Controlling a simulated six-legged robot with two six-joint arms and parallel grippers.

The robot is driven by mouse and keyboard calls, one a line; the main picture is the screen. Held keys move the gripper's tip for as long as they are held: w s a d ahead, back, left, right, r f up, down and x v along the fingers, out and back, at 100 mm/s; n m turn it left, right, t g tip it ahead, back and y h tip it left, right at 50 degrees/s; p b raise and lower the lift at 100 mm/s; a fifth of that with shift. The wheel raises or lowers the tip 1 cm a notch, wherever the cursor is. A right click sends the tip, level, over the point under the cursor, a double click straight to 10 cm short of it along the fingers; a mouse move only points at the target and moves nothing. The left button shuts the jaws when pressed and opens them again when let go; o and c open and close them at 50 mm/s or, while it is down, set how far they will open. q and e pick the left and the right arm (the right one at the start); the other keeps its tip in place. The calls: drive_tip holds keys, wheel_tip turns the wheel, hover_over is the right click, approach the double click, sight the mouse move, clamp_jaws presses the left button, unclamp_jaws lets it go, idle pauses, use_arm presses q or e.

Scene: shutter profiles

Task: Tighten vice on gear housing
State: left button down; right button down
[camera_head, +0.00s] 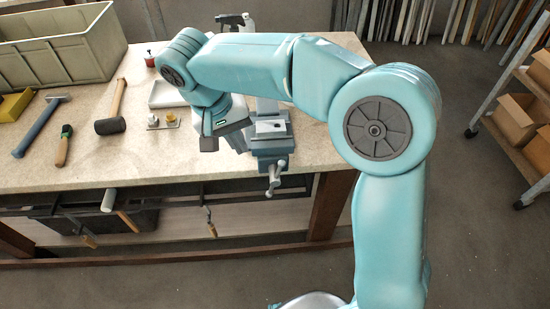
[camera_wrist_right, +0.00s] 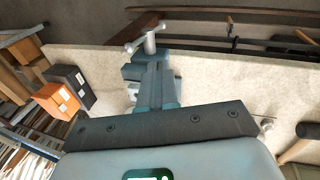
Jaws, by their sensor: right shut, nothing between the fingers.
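The blue-grey vice (camera_head: 272,147) is fixed at the front edge of the bench, with its handle (camera_head: 273,178) hanging over the edge. A pale block (camera_head: 269,127) shows at its jaws; I cannot tell for certain that it is the gear housing. My right gripper (camera_head: 222,142) is just left of the vice, apart from the handle, shut and empty. In the right wrist view the vice (camera_wrist_right: 150,88) stands beyond my dark gripper plate, with its handle (camera_wrist_right: 145,34) at the top. That plate hides part of the vice. My left gripper is out of view.
Left on the bench (camera_head: 170,178) lie a mallet (camera_head: 110,125), a blue-handled hammer (camera_head: 40,125) and a smaller tool (camera_head: 64,146). A grey-green crate (camera_head: 75,62) and white tray (camera_head: 165,94) stand behind. A shelf rack with boxes (camera_head: 518,118) is at right.

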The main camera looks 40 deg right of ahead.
approach(275, 176)
wheel_tip(275, 176, down, 3)
drive_tip(key=w+a, duration=0.1)
drive_tip(key=a, duration=0.2)
drive_tip(key=d, duration=0.1)
drive_tip(key=s+d+f, duration=0.1)
drive_tip(key=d+p, duration=0.1)
drive_tip(key=d, duration=0.1)
drive_tip(key=shift+s+f, duration=0.2)
drive_tip(key=shift+s, duration=0.05)
drive_tip(key=shift+w+f, duration=0.1)
drive_tip(key=shift+w, duration=0.05)
drive_tip(key=shift+d, duration=0.1)
